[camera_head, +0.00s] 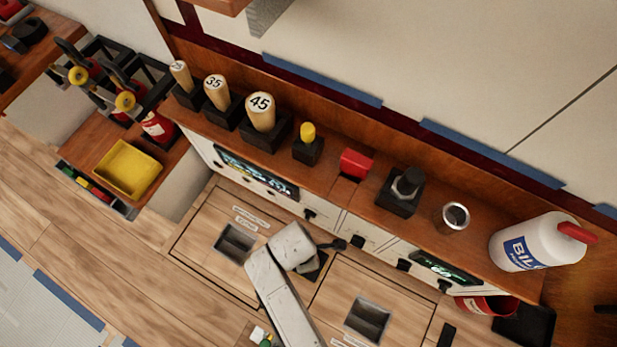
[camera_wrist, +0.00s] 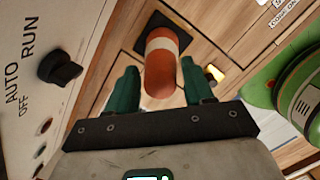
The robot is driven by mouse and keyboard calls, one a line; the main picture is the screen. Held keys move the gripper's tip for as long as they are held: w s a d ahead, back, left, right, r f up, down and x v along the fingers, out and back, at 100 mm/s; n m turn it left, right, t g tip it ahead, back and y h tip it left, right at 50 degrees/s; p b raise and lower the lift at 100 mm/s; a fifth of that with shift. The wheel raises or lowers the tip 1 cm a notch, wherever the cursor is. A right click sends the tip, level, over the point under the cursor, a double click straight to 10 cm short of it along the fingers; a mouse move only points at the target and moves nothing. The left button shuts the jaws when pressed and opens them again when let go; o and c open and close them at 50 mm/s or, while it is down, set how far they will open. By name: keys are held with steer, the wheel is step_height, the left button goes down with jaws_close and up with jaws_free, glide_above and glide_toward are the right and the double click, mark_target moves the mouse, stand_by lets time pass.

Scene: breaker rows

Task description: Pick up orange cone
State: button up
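The orange cone (camera_wrist: 161,72) shows in the wrist view, with a white band and a dark square base on the wood surface. Its rounded orange tip points toward my gripper (camera_wrist: 160,76). My gripper's two green fingers are spread apart, one on each side of the cone in the picture. Gaps show between the cone and both fingers, so it is not clamped. In the head view my arm covers the cone; a dark patch beside the arm may be its base.
A panel with a black AUTO/RUN/OFF knob (camera_wrist: 60,69) stands close at left in the wrist view. In the head view, a shelf above holds numbered wooden pegs (camera_head: 261,110), a red block (camera_head: 356,163), a metal cup (camera_head: 453,217) and a white bottle (camera_head: 535,243). Recessed handles (camera_head: 368,318) lie below.

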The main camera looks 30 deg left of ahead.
jaws_close()
steer(key=shift+r, duration=0.15)
stand_by(0.5)
